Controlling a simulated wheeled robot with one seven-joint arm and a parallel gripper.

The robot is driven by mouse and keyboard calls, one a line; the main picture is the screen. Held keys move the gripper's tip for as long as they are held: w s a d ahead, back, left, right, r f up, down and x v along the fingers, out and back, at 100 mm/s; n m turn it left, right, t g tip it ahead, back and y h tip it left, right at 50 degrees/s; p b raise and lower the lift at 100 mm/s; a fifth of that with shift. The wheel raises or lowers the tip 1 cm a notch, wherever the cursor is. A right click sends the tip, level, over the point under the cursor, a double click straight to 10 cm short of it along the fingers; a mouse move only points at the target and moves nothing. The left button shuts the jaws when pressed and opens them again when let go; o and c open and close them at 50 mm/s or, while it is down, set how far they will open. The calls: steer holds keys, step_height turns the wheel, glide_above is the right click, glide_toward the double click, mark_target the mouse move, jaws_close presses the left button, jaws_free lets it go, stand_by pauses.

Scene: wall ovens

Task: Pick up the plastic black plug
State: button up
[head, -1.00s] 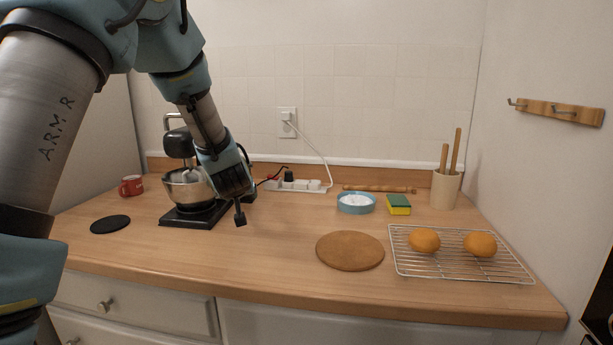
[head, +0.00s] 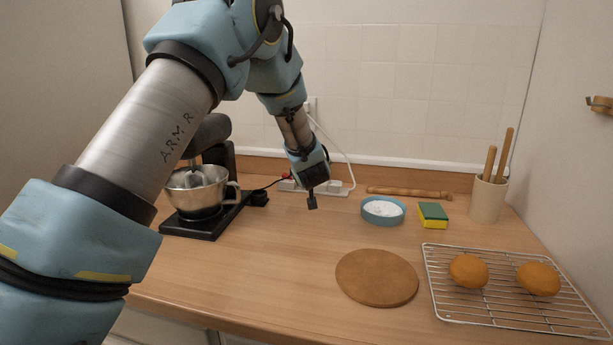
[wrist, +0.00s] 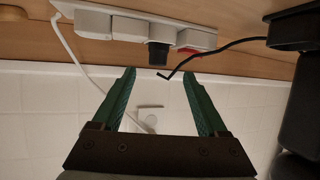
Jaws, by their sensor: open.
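The black plug (wrist: 158,54) stands in a white power strip (wrist: 113,14) in the wrist view. It projects from the strip toward my gripper. My gripper (wrist: 158,73) is open, with green fingers pointing at the strip. The plug is just beyond the fingertips, roughly centred between them, and nothing is held. In the head view my gripper (head: 311,203) hangs in front of the power strip (head: 337,187), and the black plug is hidden behind it. A thin black cable (wrist: 222,48) runs from the right and its bent end shows near the plug.
White plugs (wrist: 93,22) sit beside the black plug. A stand mixer (head: 200,190) is left of my gripper; a blue bowl (head: 383,211), a sponge (head: 433,215) and a rolling pin (head: 410,192) lie right. The front counter around the round board (head: 377,277) has free room.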

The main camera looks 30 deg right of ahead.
steer(key=shift+p+x, duration=1.55)
steer(key=shift+x, duration=2.1)
steer(key=shift+d+r, duration=0.1)
steer(key=shift+d, duration=0.1)
steer(key=shift+c, duration=0.3)
jaws_close()
